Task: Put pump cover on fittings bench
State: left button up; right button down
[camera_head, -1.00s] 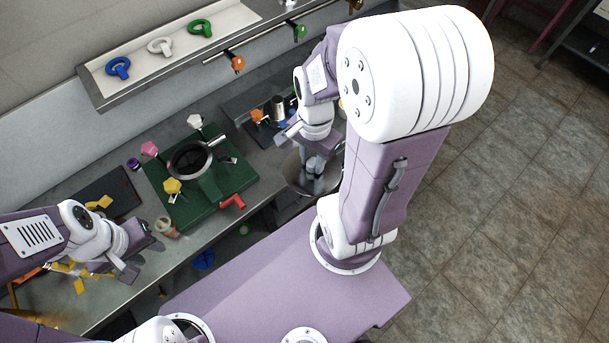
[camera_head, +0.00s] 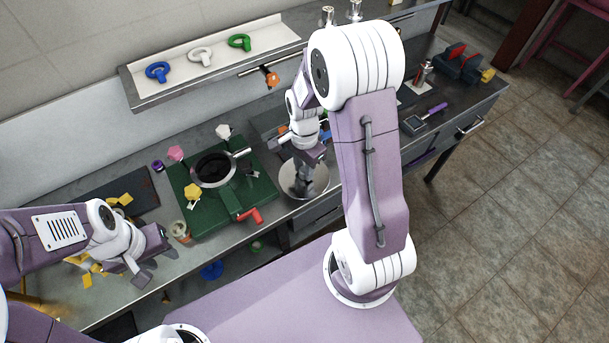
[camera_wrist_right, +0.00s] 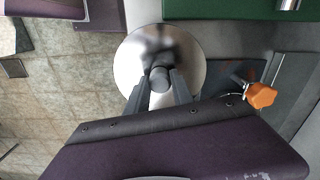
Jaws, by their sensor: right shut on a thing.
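The pump cover appears to be the round shiny metal disc (camera_head: 318,182) with a central knob, right of the green plate. In the right wrist view the disc (camera_wrist_right: 128,66) lies below the knob, which is between my fingers. My right gripper (camera_wrist_right: 158,84) is shut on the knob; in the head view this gripper (camera_head: 303,182) partly hides the disc. I cannot tell the disc's height. My left gripper (camera_head: 149,257) is open and empty over the left part of the grey bench (camera_head: 190,258). Which part is the fittings bench is not clear.
A green plate (camera_head: 265,193) carries a dark-centred ring and coloured knobs. A shelf (camera_head: 185,90) with blue, white and green eye-shaped parts runs behind. Yellow pieces (camera_head: 90,268) lie at left.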

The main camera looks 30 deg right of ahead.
notch_tip(320, 180, down, 4)
jog(key=shift+s+r, duration=0.1)
jog(key=shift+r, duration=0.05)
jog(key=shift+f, duration=0.35)
jog(key=c, duration=1.1)
grip_release()
